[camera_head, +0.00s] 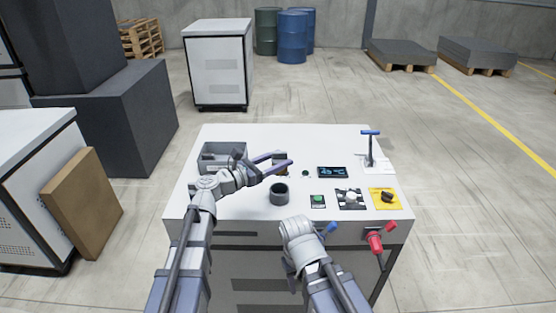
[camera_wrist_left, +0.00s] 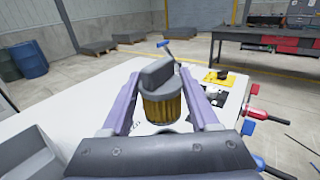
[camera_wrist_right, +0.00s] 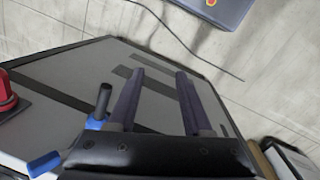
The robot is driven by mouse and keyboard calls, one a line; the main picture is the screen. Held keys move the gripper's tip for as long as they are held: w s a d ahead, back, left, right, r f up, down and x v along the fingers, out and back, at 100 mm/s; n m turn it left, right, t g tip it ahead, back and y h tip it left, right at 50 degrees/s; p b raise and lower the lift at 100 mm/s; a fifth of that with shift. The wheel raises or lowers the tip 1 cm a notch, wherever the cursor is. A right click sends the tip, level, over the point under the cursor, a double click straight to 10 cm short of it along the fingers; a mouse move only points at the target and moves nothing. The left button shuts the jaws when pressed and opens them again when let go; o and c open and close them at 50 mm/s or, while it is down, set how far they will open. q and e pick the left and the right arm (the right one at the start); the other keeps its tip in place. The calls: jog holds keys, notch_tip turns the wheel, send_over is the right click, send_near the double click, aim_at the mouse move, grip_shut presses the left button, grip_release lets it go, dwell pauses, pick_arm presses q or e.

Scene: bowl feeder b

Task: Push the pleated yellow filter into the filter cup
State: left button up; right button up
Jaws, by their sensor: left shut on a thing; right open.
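The filter (camera_wrist_left: 163,104) has yellow pleats under a grey cap and stands upright between the fingers of my left gripper (camera_wrist_left: 157,62) in the left wrist view. The left gripper is shut on it. In the head view my left gripper (camera_head: 281,161) is over the white machine top, just behind the filter cup (camera_head: 279,194). The cup is a dark, round, open-topped cylinder standing on the top, apart from the filter. My right gripper (camera_wrist_right: 158,74) is open and empty near the machine's front side in the right wrist view. Its fingers are hidden in the head view.
A grey open bin (camera_head: 221,157) sits left of the left gripper. A display (camera_head: 332,172), a green button (camera_head: 317,200), a yellow-plated knob (camera_head: 386,198) and a blue T-handle (camera_head: 370,134) are at the right. Red (camera_head: 376,243) and blue (camera_head: 333,228) handles stick out at the front.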

aim_at(278, 174)
pick_arm(q)
jog(key=shift+f+b, duration=2.6)
jog(key=shift+f, duration=0.15)
jog(key=shift+f+b, duration=1.6)
dwell(3.7)
